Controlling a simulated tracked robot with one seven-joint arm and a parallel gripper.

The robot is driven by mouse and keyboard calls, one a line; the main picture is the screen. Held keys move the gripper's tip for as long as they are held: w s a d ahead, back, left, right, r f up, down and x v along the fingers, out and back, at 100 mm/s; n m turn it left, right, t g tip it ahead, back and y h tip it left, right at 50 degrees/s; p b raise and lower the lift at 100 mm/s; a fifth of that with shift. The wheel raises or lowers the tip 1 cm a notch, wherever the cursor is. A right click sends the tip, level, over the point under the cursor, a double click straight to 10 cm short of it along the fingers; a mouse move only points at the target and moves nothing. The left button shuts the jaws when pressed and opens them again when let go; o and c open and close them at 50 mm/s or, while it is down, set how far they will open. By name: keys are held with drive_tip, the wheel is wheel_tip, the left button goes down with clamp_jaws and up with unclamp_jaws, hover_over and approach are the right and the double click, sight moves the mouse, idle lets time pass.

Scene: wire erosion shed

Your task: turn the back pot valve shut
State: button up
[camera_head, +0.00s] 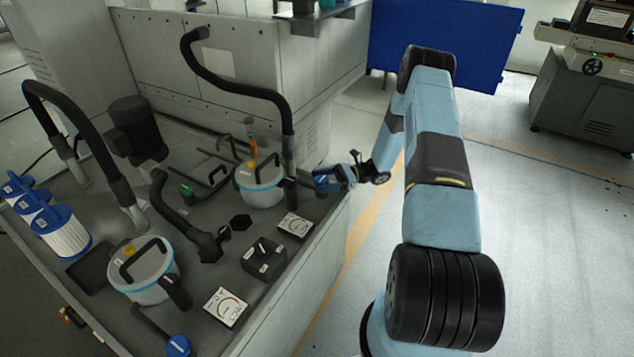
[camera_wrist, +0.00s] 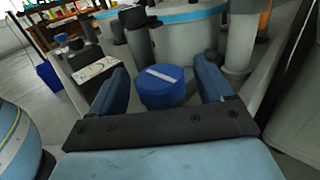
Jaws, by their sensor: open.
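The back pot (camera_head: 260,183) is a white pot with a blue band, a lid and a black handle. Its wall also shows in the wrist view (camera_wrist: 185,45). The valve knob (camera_wrist: 162,92) is a round blue cap with a white bar across its top, in front of the pot. In the head view I cannot make the knob out behind my gripper and a dark hose. My gripper (camera_head: 322,181) is at the bench edge, right of the pot. In the wrist view my gripper (camera_wrist: 162,72) is open, with one blue finger on each side of the knob. I cannot tell whether they touch it.
A front pot (camera_head: 150,285) stands nearer, with a blue knob (camera_head: 178,346) below it. Two dial plates (camera_head: 225,307) (camera_head: 295,225) and a black switch box (camera_head: 264,259) lie between. A black hose (camera_head: 240,90) arches over the bench. Open floor lies to the right.

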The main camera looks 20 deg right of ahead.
drive_tip(key=shift+a, duration=1.2)
drive_tip(key=c, duration=1)
drive_tip(key=shift+o, duration=0.2)
